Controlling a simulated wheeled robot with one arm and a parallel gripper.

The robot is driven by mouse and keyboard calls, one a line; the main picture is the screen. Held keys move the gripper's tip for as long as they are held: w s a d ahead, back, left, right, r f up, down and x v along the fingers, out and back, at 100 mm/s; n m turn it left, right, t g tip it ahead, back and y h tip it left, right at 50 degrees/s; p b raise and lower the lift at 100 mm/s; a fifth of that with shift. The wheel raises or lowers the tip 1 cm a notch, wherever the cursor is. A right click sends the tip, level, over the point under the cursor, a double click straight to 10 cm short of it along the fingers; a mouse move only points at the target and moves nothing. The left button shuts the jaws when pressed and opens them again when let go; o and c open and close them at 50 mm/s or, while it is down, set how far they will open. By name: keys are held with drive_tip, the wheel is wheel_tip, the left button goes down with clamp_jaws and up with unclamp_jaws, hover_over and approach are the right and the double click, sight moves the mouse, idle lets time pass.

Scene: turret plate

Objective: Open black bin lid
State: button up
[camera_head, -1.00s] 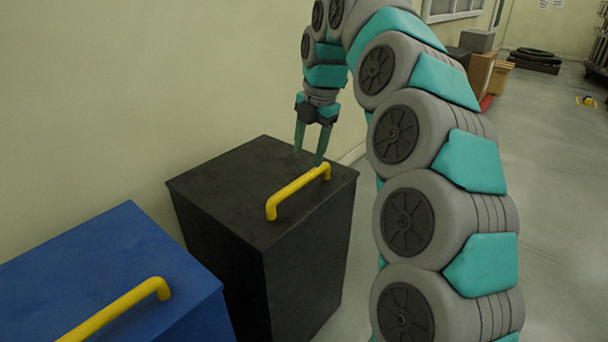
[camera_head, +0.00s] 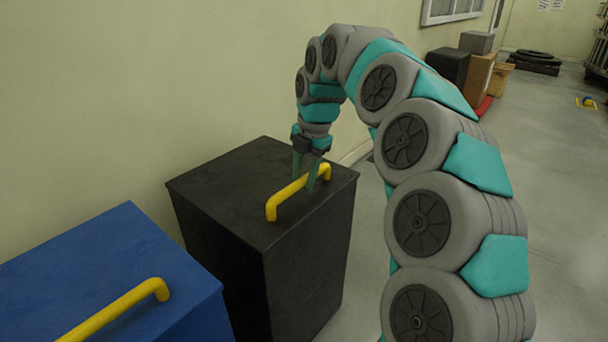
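The black bin (camera_head: 307,275) stands against the wall, and its flat lid (camera_head: 225,185) is closed. A yellow bar handle (camera_head: 285,198) runs along the right part of the lid. My gripper (camera_head: 304,175) is pointing down at the far half of this handle. Its two green fingers are apart, one on the far side of the bar and the other overlapping the bar in the picture. Whether either finger touches the handle cannot be told.
A blue bin (camera_head: 95,260) with its own yellow handle (camera_head: 115,309) stands close at the left. Bare floor (camera_head: 560,200) lies to the right. Boxes (camera_head: 477,75) and a dark stack (camera_head: 535,60) are farther back by the wall.

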clamp_jaws()
idle(1.1)
